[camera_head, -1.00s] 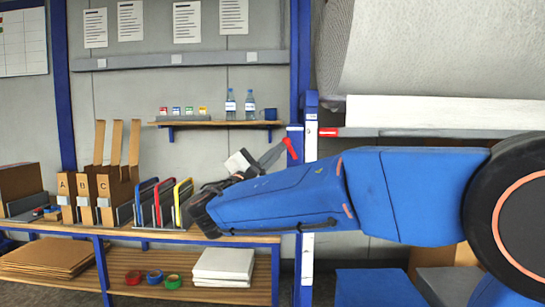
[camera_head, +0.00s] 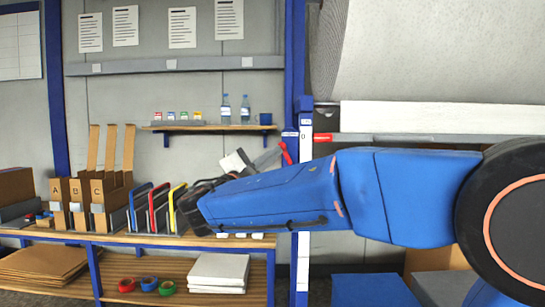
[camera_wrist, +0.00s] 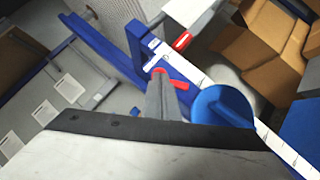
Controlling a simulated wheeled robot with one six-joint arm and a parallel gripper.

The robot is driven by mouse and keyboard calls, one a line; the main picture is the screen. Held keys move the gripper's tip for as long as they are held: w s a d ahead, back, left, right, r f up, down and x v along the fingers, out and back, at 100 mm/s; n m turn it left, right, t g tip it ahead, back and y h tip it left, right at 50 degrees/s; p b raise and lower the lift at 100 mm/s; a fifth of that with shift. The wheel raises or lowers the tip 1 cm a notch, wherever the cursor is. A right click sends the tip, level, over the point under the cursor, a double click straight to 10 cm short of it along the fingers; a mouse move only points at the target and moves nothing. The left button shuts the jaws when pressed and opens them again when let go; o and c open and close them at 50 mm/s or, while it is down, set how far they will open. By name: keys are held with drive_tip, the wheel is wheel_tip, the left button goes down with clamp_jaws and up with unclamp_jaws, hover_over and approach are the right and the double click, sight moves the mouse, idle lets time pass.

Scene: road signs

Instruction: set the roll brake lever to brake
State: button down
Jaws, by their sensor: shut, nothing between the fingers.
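The large grey roll (camera_head: 430,50) hangs at upper right. The blue post (camera_head: 297,60) stands beside my gripper. A shelf (camera_head: 205,128) with bottles is behind at left. A bench (camera_head: 110,238) with box files is below left. A blue disc (camera_wrist: 222,105) lies right of my fingers.

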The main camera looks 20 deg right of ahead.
sight(284, 146)
drive_tip(key=shift+r, duration=0.1)
drive_tip(key=d+m+g+y, duration=0.1)
drive_tip(key=m, duration=0.1)
drive_tip(key=d+r+m+g+y, duration=0.1)
drive_tip(key=m, duration=0.1)
drive_tip(key=s+d+r+m+g+y, duration=0.1)
drive_tip(key=m+g, duration=0.1)
drive_tip(key=m, duration=0.1)
drive_tip(key=shift+r, duration=0.15)
drive_tip(key=shift+a, duration=0.1)
